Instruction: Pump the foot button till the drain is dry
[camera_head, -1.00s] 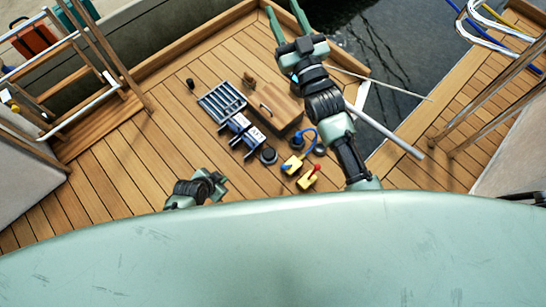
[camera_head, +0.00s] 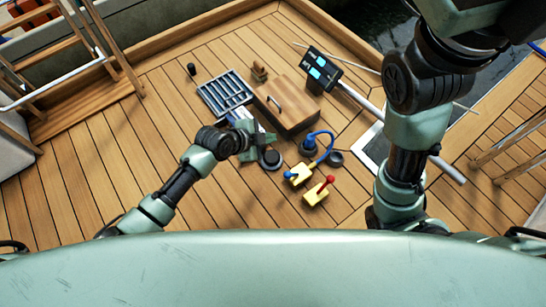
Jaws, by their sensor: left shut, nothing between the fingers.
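The foot button is likely the round dark disc (camera_head: 271,158) on the deck, in front of the wooden hatch. The drain shows as a slatted grey grate (camera_head: 224,94) set in the deck; I cannot tell whether water stands in it. My left gripper (camera_head: 266,144) is shut and empty, just above or beside the disc; contact cannot be told. It partly hides a blue-and-white item (camera_head: 243,118) behind it. My right arm rises out of the picture at the upper right, so its gripper is not in view.
A wooden hatch box (camera_head: 286,103) stands behind the disc. Two yellow valve blocks, one with a blue lever (camera_head: 298,174) and one with a red lever (camera_head: 318,190), sit to the right near a blue hose (camera_head: 325,145). A black display panel (camera_head: 322,68) stands behind.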

